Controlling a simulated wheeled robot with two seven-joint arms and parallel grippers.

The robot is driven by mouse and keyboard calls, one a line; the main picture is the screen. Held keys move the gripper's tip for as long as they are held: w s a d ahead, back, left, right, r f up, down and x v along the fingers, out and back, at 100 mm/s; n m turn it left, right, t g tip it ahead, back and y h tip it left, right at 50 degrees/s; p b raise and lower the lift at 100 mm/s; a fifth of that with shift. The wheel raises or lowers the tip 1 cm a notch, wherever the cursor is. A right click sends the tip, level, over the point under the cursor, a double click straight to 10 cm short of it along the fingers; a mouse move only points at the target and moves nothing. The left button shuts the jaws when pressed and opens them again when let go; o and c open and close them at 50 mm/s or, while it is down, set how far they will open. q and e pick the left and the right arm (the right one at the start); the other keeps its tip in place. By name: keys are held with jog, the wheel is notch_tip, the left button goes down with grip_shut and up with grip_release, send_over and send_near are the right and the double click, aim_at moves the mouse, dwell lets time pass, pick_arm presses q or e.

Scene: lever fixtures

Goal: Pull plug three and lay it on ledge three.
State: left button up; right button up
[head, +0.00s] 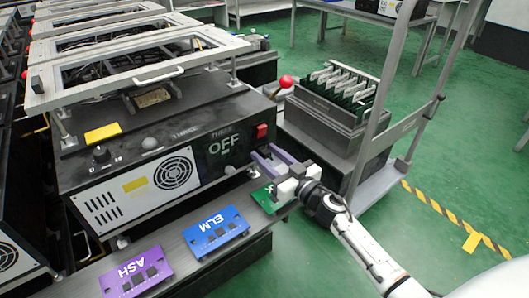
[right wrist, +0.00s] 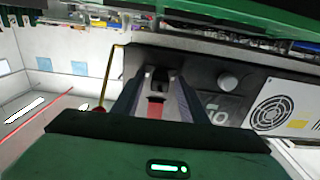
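The black unit marked THREE (head: 183,134) shows OFF on its front panel, with a red switch (head: 262,130) at the right end. My right gripper (head: 264,158) is in front of that end, below the switch, its purple fingers pointing at the panel. In the right wrist view its fingers (right wrist: 157,78) are spread apart, with a dark fitting at the panel and a red part (right wrist: 155,107) seen between them. That fitting may be plug three; I see no grip on it. The ledge (head: 176,251) runs along the unit's front. My left gripper is not in view.
On the ledge lie a purple ASH card (head: 135,272), a blue ELM card (head: 217,232) and a green card (head: 266,199), partly hidden by my gripper. A red-knobbed lever (head: 286,82) and a crate of green boards (head: 335,100) stand right of the unit.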

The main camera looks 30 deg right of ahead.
aim_at(269, 156)
jog(key=shift+p, duration=0.4)
dwell(0.8)
grip_shut()
jog(key=shift+s+d+p, duration=0.2)
jog(key=shift+s+p, duration=0.1)
jog(key=shift+s, duration=0.7)
jog(key=shift+s+d+p, duration=0.15)
jog(key=shift+s+p, duration=0.2)
jog(key=shift+s, duration=0.6)
jog(key=shift+s+d+p, duration=0.2)
jog(key=shift+s+p, duration=0.1)
jog(key=shift+s, duration=0.7)
